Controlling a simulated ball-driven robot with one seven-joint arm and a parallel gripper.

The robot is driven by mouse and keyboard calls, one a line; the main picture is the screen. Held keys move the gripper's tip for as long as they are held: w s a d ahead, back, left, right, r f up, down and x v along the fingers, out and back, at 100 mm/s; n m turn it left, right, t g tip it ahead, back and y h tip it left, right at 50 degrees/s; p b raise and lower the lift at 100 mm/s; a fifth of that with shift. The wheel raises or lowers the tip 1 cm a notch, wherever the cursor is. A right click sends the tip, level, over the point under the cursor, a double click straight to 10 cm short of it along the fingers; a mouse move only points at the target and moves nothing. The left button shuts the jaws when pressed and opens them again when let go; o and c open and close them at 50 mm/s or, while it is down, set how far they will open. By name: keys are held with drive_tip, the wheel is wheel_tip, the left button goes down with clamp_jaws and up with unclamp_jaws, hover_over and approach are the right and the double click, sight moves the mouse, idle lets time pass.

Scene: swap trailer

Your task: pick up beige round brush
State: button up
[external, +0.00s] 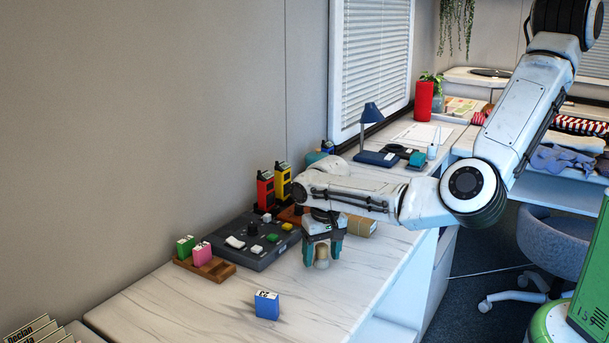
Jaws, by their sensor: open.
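A small beige round object, which looks like the round brush (321,262), stands on the white marbled counter (345,285) near its front edge. My gripper (322,255) points down over it, with one teal finger on each side. The jaws are open around the upper part of the brush. Whether a finger touches it cannot be told at this size. The top of the brush is hidden by the gripper.
A dark grey control box (247,240) lies left of my gripper. A blue block (267,305) stands nearer on the counter. A wooden tray (215,268) holds green and pink blocks. Red (265,190) and yellow (283,180) devices stand behind.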

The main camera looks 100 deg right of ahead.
drive_tip(key=shift+f, duration=0.2)
drive_tip(key=c, duration=1.1)
drive_tip(key=shift+r, duration=0.1)
